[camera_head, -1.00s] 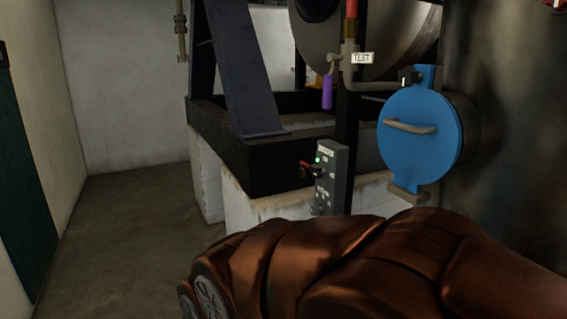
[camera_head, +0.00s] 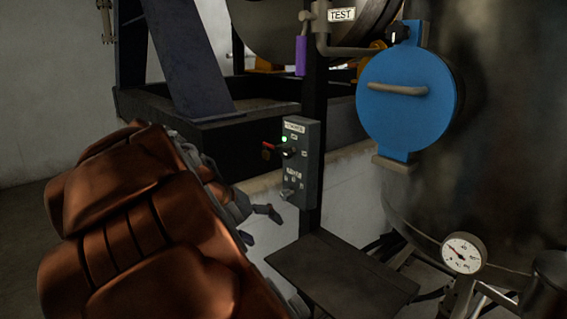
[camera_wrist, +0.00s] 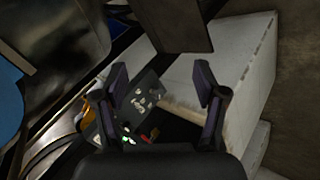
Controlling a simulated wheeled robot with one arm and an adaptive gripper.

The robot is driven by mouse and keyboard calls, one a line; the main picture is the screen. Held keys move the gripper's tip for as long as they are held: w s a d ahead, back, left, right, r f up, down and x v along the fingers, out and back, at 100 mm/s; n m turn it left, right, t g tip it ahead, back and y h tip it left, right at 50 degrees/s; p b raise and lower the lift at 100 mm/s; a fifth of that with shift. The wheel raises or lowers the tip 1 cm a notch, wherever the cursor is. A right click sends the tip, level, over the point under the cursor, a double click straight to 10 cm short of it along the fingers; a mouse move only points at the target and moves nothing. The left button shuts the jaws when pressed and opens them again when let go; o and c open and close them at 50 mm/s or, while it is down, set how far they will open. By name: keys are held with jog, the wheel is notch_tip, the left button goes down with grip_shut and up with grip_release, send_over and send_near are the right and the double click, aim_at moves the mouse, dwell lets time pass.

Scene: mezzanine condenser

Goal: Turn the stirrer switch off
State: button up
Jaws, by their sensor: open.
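A grey switch box (camera_head: 307,160) is fixed to a dark post. It has a lit green lamp (camera_head: 284,139), a red-handled rotary switch (camera_head: 270,147) and a smaller metal switch (camera_head: 287,194) lower down; its labels are too small to read surely. My gripper (camera_head: 257,224) is open and empty, below and left of the box, apart from it. In the wrist view, the box (camera_wrist: 147,97) shows upside down between the spread fingers of my gripper (camera_wrist: 161,78), beyond them. The green lamp (camera_wrist: 126,130) and red handle (camera_wrist: 152,134) show low there, partly near my gripper's body.
A blue round hatch (camera_head: 405,105) on a dark tank is right of the box. A pressure gauge (camera_head: 463,253) and pipes are at lower right. A dark plate (camera_head: 340,275) lies below the box. A purple handle (camera_head: 300,56) hangs above.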

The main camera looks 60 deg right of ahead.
jog(key=w+d+r+m+g+h+b, duration=0.1)
jog(key=w+d+r+m+h+b, duration=0.15)
jog(key=d, duration=0.45)
jog(key=w+d+r+m+g+h+b, duration=0.1)
jog(key=w+d+r+h+b, duration=0.1)
jog(key=w+d, duration=0.3)
jog(key=h+b, duration=0.3)
jog(key=h, duration=0.2)
send_near(283, 153)
jog(key=x, duration=0.4)
jog(key=shift+d+r+m, duration=0.1)
jog(key=shift+d+m, duration=0.15)
jog(key=shift+d, duration=0.05)
jog(key=shift+p+x, duration=0.5)
jog(key=shift+x, duration=2.95)
jog(key=shift+s, duration=0.1)
jog(key=shift+c, duration=0.2)
jog(key=c, duration=1.1)
